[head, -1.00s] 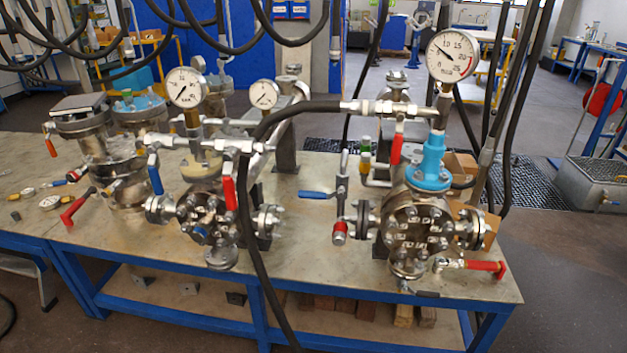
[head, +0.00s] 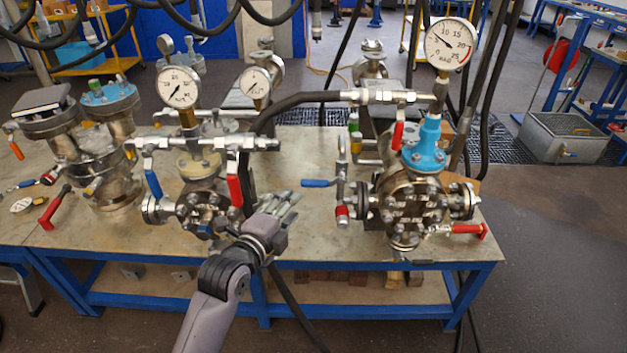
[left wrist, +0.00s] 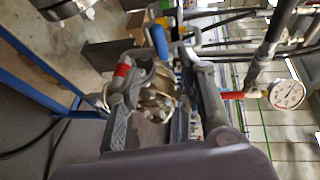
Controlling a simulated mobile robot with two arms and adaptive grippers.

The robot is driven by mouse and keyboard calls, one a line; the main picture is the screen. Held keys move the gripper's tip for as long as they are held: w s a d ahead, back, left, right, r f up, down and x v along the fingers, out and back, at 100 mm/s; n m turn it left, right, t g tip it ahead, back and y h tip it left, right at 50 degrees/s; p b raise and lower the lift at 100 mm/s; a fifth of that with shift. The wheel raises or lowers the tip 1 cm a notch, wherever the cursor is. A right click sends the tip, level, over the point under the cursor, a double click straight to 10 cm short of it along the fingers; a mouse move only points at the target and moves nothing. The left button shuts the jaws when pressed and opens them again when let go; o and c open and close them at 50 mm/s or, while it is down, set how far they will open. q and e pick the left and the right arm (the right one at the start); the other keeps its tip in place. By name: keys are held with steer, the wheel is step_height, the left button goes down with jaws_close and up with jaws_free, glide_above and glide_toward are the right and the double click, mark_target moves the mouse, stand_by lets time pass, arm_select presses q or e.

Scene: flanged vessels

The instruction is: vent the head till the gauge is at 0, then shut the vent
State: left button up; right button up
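A right-hand flanged vessel (head: 412,205) with a light-blue neck (head: 427,145) carries a round gauge (head: 450,45); its needle points up-left, above 0. A blue lever (head: 318,183) and a red cap (head: 342,214) sit on thin piping left of this vessel. My left gripper (head: 291,203) is in front of the bench, left of and below the blue lever, touching nothing visible. In the left wrist view its fingers (left wrist: 167,78) are apart and empty, with the blue lever (left wrist: 160,42) and red cap (left wrist: 122,70) beyond. My right gripper is out of view.
A second vessel (head: 203,205) with red and blue levers stands left, with two more gauges (head: 178,87) (head: 256,82) by it. A black hose (head: 285,103) arches between the assemblies and hangs down near my arm.

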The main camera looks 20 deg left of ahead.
mark_target(311, 185)
arm_select(q)
steer(key=p+x, duration=0.1)
steer(key=x, duration=1)
steer(key=shift+w+a+p, duration=0.1)
steer(key=shift+w+p, duration=0.2)
steer(key=shift+w+f, duration=0.15)
steer(key=shift+w, duration=0.45)
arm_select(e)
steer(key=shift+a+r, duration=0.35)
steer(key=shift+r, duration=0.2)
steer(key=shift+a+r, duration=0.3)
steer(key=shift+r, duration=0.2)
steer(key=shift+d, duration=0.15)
arm_select(q)
steer(key=c, duration=0.3)
jaws_close()
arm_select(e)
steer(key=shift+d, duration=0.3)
